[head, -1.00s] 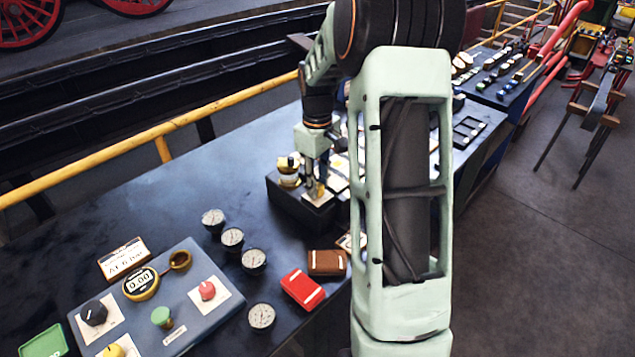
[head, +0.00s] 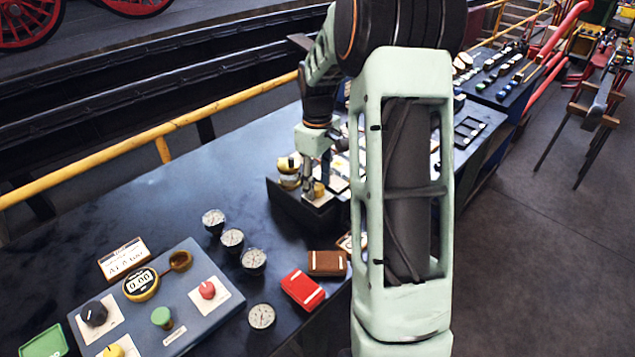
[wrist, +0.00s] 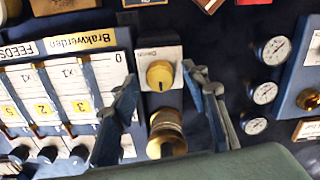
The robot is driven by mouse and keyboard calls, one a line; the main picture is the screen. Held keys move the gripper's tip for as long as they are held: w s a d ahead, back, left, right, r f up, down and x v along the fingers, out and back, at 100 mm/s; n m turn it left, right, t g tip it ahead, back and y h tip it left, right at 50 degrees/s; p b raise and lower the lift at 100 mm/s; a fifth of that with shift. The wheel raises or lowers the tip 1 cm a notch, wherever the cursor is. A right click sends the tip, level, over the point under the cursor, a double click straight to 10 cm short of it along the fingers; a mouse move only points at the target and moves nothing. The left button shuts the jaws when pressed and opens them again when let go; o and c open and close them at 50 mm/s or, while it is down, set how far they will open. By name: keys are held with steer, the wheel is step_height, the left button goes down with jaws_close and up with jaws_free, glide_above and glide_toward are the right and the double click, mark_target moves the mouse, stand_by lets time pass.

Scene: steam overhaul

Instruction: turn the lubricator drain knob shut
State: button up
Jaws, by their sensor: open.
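The yellow drain knob (wrist: 160,75) sits on a pale labelled plate in the wrist view. It lies between the tips of my gripper (wrist: 160,76), with a gap showing on each side. The brass lubricator body (wrist: 167,134) is just below the knob in that view. In the head view, my gripper (head: 316,184) points down over the dark block. The knob (head: 319,190) shows small beside the fingers, and the brass lubricator (head: 288,170) stands to their left. My gripper is open and holds nothing. In the head view, my arm hides part of the bench to the right.
A panel of numbered cards (wrist: 60,95) lies left of my gripper in the wrist view. Several round gauges (head: 232,238) stand on the bench, near a red box (head: 303,289) and a brown box (head: 327,262). A grey-blue control box (head: 160,310) is at front left. A yellow rail (head: 120,150) runs behind.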

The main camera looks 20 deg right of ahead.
mark_target(318, 186)
step_height(318, 186, up, 12)
stand_by(0.6)
